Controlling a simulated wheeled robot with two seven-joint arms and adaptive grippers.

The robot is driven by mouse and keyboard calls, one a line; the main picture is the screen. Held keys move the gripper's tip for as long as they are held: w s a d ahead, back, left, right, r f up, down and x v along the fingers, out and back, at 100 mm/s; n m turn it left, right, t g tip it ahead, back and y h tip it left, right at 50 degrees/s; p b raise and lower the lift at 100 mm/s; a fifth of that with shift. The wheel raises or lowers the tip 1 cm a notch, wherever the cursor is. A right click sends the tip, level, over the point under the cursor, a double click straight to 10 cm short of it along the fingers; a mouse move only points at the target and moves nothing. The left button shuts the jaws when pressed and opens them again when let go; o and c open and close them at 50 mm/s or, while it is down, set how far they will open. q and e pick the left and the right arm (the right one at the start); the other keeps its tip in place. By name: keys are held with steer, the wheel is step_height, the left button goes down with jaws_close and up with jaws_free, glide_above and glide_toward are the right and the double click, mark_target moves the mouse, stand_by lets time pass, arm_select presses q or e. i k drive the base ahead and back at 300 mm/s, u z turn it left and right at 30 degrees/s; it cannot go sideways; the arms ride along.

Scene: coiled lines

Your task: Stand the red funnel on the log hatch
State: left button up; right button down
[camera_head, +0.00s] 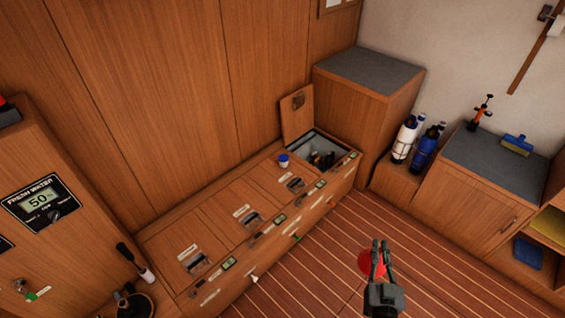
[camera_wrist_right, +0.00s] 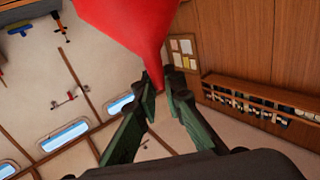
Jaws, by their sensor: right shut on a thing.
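The red funnel (camera_head: 366,264) shows in the head view above the striped floor, partly behind my right gripper (camera_head: 380,245). In the right wrist view the funnel (camera_wrist_right: 128,22) fills the top, its narrow end between the fingertips (camera_wrist_right: 161,85). My right gripper is shut on that narrow end. A long wooden bench with several hatches (camera_head: 214,208) runs along the wall, left of the gripper. The hatch labels are too small to read, so I cannot tell which is the log hatch. My left gripper is out of view.
The far bench compartment (camera_head: 345,148) is open, its lid (camera_head: 297,112) raised, with dark things inside. A blue-and-white jar (camera_head: 284,160) stands on the bench beside it. Bottles (camera_head: 425,148) stand at the right near a grey-topped cabinet (camera_head: 490,165). The floor (camera_head: 300,285) around the gripper looks clear.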

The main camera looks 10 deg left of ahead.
mark_target(267, 175)
steer(key=u, duration=0.35)
steer(key=i, duration=1)
steer(key=u, duration=1.05)
steer(key=i, duration=0.45)
steer(key=u, duration=0.25)
